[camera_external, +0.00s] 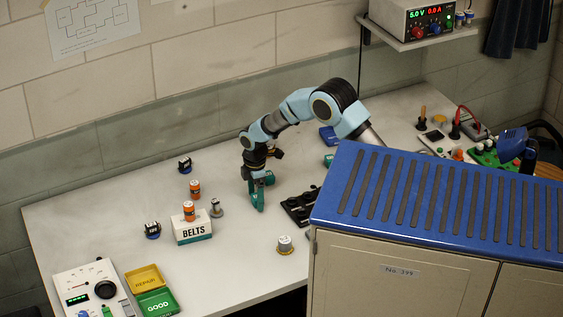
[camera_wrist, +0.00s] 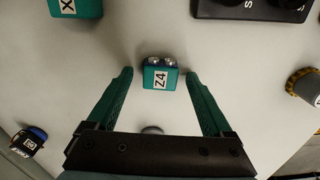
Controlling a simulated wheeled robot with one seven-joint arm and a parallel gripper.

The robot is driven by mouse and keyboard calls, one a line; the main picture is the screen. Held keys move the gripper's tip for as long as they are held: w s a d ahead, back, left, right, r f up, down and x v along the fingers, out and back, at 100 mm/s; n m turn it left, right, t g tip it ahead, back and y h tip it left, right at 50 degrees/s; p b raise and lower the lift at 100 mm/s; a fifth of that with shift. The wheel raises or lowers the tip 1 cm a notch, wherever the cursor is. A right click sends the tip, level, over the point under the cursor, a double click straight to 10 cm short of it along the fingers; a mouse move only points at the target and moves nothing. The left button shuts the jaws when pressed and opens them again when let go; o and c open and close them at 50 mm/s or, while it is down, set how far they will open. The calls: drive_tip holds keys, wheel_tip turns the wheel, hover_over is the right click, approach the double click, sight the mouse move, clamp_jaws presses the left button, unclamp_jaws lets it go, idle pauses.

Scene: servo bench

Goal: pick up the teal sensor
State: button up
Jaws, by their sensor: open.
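A small teal block labelled Z4 (camera_wrist: 157,78), with two shiny round ends on its far side, lies on the white bench in the wrist view. It sits between the tips of my gripper (camera_wrist: 159,80), whose green fingers are spread on either side with a gap to each. A second teal block, labelled with an X (camera_wrist: 75,8), is cut off at the top left of the wrist view. In the external view my gripper (camera_external: 257,198) points down low over the middle of the bench. I cannot clearly tell the Z4 block from the green fingers there.
The BELTS box (camera_external: 193,229), orange cans and dark motors stand to the left. A blue-topped cabinet (camera_external: 425,200) blocks the right front.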

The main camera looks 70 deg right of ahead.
clamp_jaws()
idle(0.7)
